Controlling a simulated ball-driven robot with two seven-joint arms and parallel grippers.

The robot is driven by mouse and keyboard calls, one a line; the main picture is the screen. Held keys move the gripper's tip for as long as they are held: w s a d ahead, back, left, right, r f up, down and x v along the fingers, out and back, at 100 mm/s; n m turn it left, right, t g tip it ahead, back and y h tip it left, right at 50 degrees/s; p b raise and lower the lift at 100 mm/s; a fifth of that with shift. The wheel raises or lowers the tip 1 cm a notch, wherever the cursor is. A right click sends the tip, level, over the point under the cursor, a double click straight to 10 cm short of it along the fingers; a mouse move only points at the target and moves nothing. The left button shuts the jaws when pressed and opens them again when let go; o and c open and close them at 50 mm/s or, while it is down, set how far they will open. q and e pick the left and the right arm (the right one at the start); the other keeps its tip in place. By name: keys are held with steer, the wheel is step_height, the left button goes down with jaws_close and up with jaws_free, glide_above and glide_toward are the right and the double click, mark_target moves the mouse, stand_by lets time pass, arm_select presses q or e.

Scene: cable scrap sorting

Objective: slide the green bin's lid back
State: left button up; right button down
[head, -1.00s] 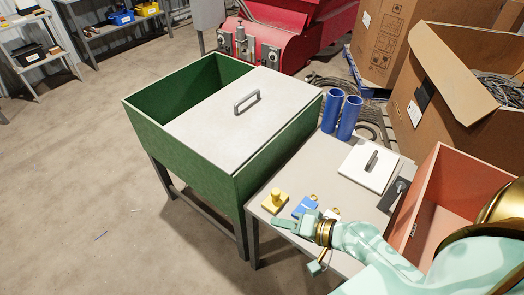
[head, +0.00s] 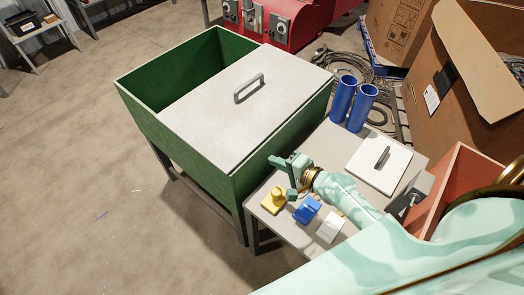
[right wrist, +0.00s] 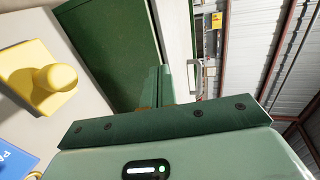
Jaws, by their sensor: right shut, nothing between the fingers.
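The green bin (head: 190,148) is partly covered by its flat pale grey lid (head: 220,115), which lies over the right part and leaves the left part open. A grey bar handle (head: 249,88) stands on the lid. In the right wrist view, the bin wall (right wrist: 112,40) fills the upper middle, with the lid's pale edge (right wrist: 174,40) beside it. My right gripper (head: 279,161) is shut and empty, just right of the bin's right wall and apart from the handle. I cannot tell whether it touches the bin. My left gripper is not in view.
An orange-red box (head: 450,190) stands at the right. Floor left of the bin is clear.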

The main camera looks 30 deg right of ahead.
glide_toward(241, 141)
steer(key=shift+s+f, duration=0.1)
steer(key=shift+f, duration=0.75)
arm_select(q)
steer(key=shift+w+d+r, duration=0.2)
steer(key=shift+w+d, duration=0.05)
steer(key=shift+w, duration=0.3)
arm_select(e)
steer(key=shift+w+a, duration=0.3)
steer(key=shift+w, duration=0.3)
steer(key=shift+w, duration=0.1)
steer(key=x, duration=0.2)
steer(key=r+x, duration=0.1)
steer(key=shift+w+a+f, duration=0.15)
steer(key=shift+w+a, duration=0.05)
steer(key=shift+w, duration=0.25)
steer(key=shift+w+a, duration=0.2)
steer(key=shift+w, duration=0.25)
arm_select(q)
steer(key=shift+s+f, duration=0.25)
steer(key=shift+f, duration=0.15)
arm_select(e)
steer(key=shift+s, duration=0.1)
